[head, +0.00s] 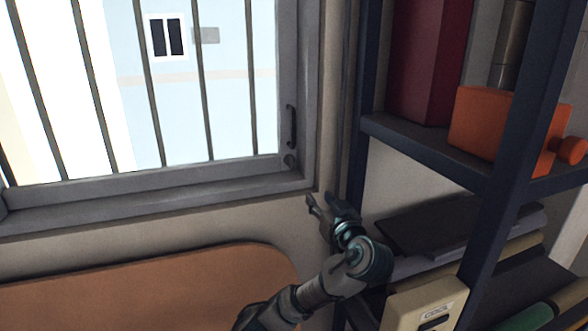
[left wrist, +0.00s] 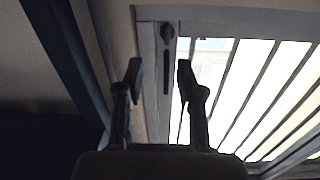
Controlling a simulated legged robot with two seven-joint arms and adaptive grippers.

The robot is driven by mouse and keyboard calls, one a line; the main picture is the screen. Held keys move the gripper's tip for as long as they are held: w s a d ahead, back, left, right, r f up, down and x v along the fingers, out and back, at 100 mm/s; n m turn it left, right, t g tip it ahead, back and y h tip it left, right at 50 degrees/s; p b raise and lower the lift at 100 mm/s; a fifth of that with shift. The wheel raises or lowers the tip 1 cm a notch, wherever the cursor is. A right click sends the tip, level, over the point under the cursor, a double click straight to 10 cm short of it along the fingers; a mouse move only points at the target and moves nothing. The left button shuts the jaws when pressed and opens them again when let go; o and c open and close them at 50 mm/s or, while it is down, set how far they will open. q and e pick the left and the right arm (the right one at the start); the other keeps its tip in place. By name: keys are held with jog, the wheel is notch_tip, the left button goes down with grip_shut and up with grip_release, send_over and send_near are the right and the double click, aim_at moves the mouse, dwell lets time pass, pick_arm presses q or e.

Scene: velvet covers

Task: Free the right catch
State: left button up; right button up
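The barred window has a dark upright handle (head: 291,126) on the right side of its frame. Just below it is a small round catch (head: 290,160) near the lower right corner. In the left wrist view, which looks upside down, the catch (left wrist: 167,32) and the handle (left wrist: 166,75) appear between and beyond my fingers. My left gripper (head: 313,203) is below and right of the catch, apart from it. In the left wrist view its two fingers (left wrist: 159,72) are spread with nothing between them. My right gripper is out of view.
A dark blue shelf rack (head: 357,100) stands close to the right of the window, with a red box (head: 430,60), an orange canister (head: 490,120) and dark flat items (head: 450,232). A brown rounded panel (head: 150,290) is below the window. The wall between the window and rack is narrow.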

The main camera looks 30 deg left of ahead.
pick_arm(q)
notch_tip(320, 180, up, 2)
jog(key=s, duration=0.1)
jog(key=p, duration=0.6)
send_near(292, 163)
jog(key=shift+n+y, duration=0.4)
jog(key=x, duration=0.9)
jog(key=shift+w+d+f, duration=0.1)
jog(key=shift+w+f, duration=0.1)
jog(key=shift+f, duration=0.05)
grip_shut()
